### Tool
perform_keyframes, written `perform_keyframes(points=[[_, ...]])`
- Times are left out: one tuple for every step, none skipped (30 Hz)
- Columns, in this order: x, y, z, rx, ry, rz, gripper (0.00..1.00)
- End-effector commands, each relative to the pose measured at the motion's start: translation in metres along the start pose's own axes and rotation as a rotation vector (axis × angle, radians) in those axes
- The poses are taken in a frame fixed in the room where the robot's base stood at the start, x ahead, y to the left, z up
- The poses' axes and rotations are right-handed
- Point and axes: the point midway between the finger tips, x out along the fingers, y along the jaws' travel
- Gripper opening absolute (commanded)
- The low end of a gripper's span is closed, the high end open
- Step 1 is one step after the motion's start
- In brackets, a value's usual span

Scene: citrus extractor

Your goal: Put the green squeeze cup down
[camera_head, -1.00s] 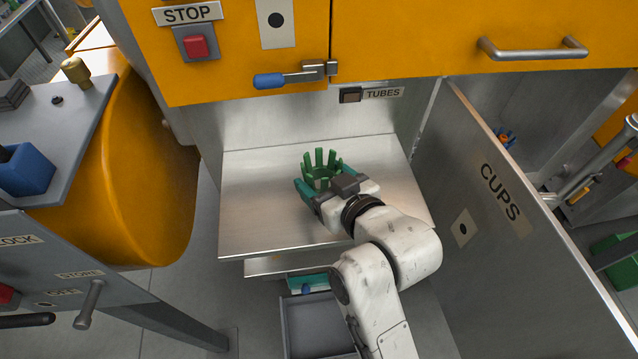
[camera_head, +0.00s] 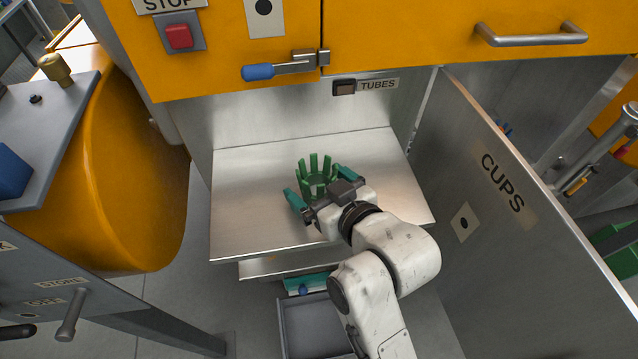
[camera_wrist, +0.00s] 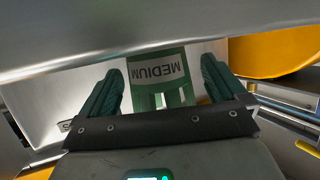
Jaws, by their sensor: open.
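The green squeeze cup (camera_head: 318,172), with upright prongs, stands on the steel shelf (camera_head: 245,215) under the orange cabinet. In the wrist view the cup (camera_wrist: 157,69) shows a grey MEDIUM label that reads upside down. My gripper (camera_head: 318,186) is open, its teal fingers spread to either side of the cup. In the wrist view a gap shows between the cup and each finger of my gripper (camera_wrist: 160,88). The cup's underside is hidden, so its contact with the shelf is not directly visible.
A panel marked CUPS (camera_head: 475,190) stands right of the shelf. An open grey drawer (camera_head: 312,325) is below. The shelf's left part is bare.

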Motion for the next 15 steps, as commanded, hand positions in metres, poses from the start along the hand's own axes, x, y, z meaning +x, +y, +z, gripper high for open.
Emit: perform_keyframes(points=[[0.000, 0.000, 0.000, 0.000, 0.000, 0.000, 0.98], [0.000, 0.000, 0.000, 0.000, 0.000, 0.000, 0.98], [0.000, 0.000, -0.001, 0.000, 0.000, 0.000, 0.98], [-0.001, 0.000, -0.002, 0.000, 0.001, 0.000, 0.98], [-0.001, 0.000, -0.004, 0.000, 0.001, 0.000, 0.98], [-0.004, 0.000, -0.002, 0.000, 0.001, 0.000, 0.98], [-0.007, 0.000, -0.002, 0.001, 0.001, 0.000, 0.98], [-0.010, 0.000, -0.002, 0.002, 0.001, 0.000, 0.98], [-0.015, 0.000, -0.002, 0.002, 0.001, 0.000, 0.98], [-0.021, 0.000, -0.002, 0.002, 0.002, 0.001, 0.98], [-0.026, 0.000, -0.001, 0.001, 0.002, 0.001, 0.98], [-0.034, 0.000, -0.001, 0.001, 0.001, 0.001, 0.98], [-0.040, 0.000, -0.002, 0.001, 0.003, 0.001, 0.98], [-0.046, 0.000, -0.001, 0.002, 0.002, 0.001, 0.98], [-0.055, 0.000, -0.001, 0.002, 0.002, 0.001, 0.98]])
